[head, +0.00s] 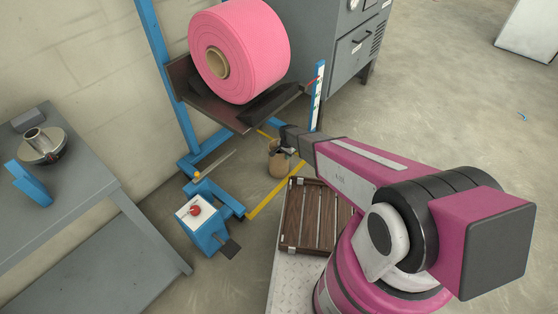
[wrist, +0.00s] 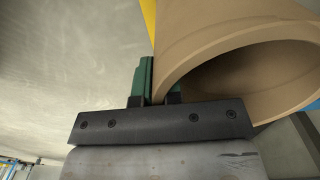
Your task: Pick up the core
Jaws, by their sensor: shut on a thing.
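The core is a plain tan cardboard tube, seen at close range in the wrist view (wrist: 215,38) with its dark open end facing the camera. In the head view the core (head: 279,166) is small, near the floor below the roll stand. My gripper (wrist: 160,92) is shut on the near edge of the tube's wall, with one green-padded finger outside and the other partly hidden at the rim. In the head view my gripper (head: 287,150) is at the tube's upper end. Whether the core touches the floor cannot be told.
A pink roll (head: 255,50) with its own brown centre sits on a blue stand (head: 165,75) just behind. A blue pedestal with a red button (head: 205,225) stands left. A grey bench (head: 85,190) is far left; open floor lies right.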

